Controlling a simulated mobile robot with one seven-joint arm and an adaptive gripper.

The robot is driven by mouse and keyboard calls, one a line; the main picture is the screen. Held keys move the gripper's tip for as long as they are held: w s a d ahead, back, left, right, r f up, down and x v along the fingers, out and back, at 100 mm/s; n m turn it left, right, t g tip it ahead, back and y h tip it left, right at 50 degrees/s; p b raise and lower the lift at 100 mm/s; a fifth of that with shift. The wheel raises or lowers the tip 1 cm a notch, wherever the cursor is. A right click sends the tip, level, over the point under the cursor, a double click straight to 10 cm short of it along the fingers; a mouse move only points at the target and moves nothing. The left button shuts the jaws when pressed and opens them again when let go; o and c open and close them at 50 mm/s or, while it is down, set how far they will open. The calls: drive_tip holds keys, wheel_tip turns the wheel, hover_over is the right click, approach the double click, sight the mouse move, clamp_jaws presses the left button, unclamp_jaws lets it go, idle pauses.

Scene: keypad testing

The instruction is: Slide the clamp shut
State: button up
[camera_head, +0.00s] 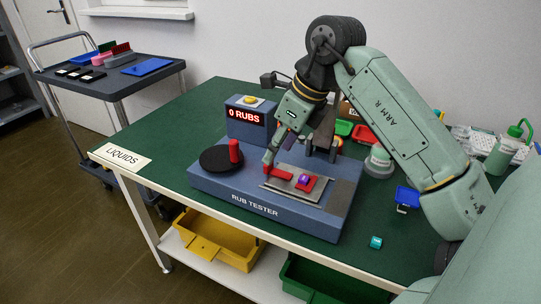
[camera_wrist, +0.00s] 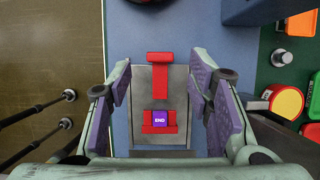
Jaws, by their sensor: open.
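The rub tester (camera_head: 255,211) is a blue machine on the green table. Its grey metal plate (camera_wrist: 173,97) carries a red T-shaped clamp slide (camera_wrist: 165,82), also seen in the head view (camera_head: 279,173). A red holder (camera_wrist: 147,129) sits apart from the slide, with a gap of bare plate between. A purple block marked END (camera_wrist: 160,120) sits in the holder, and shows in the head view (camera_head: 305,179). My gripper (camera_wrist: 161,73) is open above the plate, with a finger on each side of the clamp slide. I see no contact in the wrist view.
The tester has a black disc (camera_head: 218,159) with a red peg (camera_head: 235,151) and a display (camera_head: 245,116) reading 0 RUBS.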

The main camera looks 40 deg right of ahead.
sight(271, 170)
drive_tip(key=shift+x, duration=2.2)
drive_tip(key=shift+r, duration=0.1)
drive_tip(key=shift+c, duration=0.2)
clamp_jaws()
